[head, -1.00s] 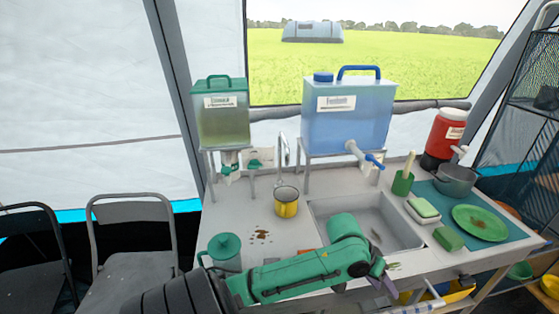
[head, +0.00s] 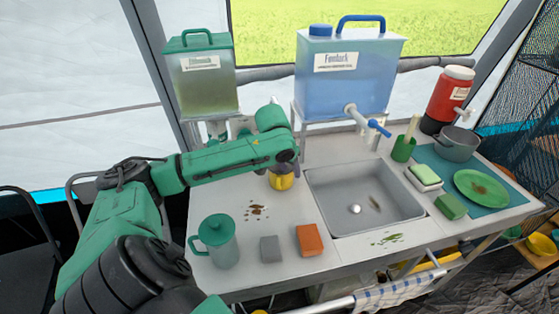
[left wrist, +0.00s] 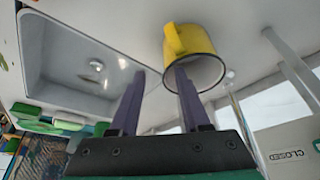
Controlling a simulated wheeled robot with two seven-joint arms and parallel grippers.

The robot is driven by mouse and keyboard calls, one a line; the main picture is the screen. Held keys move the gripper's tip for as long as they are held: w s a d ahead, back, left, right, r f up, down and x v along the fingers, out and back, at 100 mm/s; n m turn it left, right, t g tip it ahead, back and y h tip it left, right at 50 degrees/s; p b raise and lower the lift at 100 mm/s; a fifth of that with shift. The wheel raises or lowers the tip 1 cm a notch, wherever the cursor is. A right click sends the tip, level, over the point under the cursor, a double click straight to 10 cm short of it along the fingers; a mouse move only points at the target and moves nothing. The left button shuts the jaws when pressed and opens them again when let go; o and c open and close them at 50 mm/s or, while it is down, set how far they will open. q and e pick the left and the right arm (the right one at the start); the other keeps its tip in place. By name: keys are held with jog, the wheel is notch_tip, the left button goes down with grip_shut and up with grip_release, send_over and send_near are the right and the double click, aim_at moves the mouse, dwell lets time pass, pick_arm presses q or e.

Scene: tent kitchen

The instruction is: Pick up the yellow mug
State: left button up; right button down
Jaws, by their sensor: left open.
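The yellow mug (head: 283,183) stands on the counter just left of the sink, partly hidden by my left gripper (head: 284,166). In the left wrist view the yellow mug (left wrist: 200,42) appears upside down, with its handle towards the fingers. My left gripper (left wrist: 160,72) is open there, its two purple fingers spread. I cannot tell whether the first finger touches the mug. My right gripper is not in view.
A sink (head: 358,197) lies right of the mug. A green lidded jug (head: 217,243), a grey block (head: 270,249) and an orange sponge (head: 309,240) stand in front. A blue water container (head: 345,80) and a green one (head: 204,83) stand behind on racks.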

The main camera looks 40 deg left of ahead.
aim_at(291, 186)
pick_arm(q)
jog(key=x, duration=0.4)
jog(key=a+p+x, duration=0.1)
jog(key=x, duration=0.1)
jog(key=shift+w+f, duration=0.15)
jog(key=shift+w, duration=0.1)
grip_shut()
jog(key=shift+s+d, duration=0.1)
dwell(0.9)
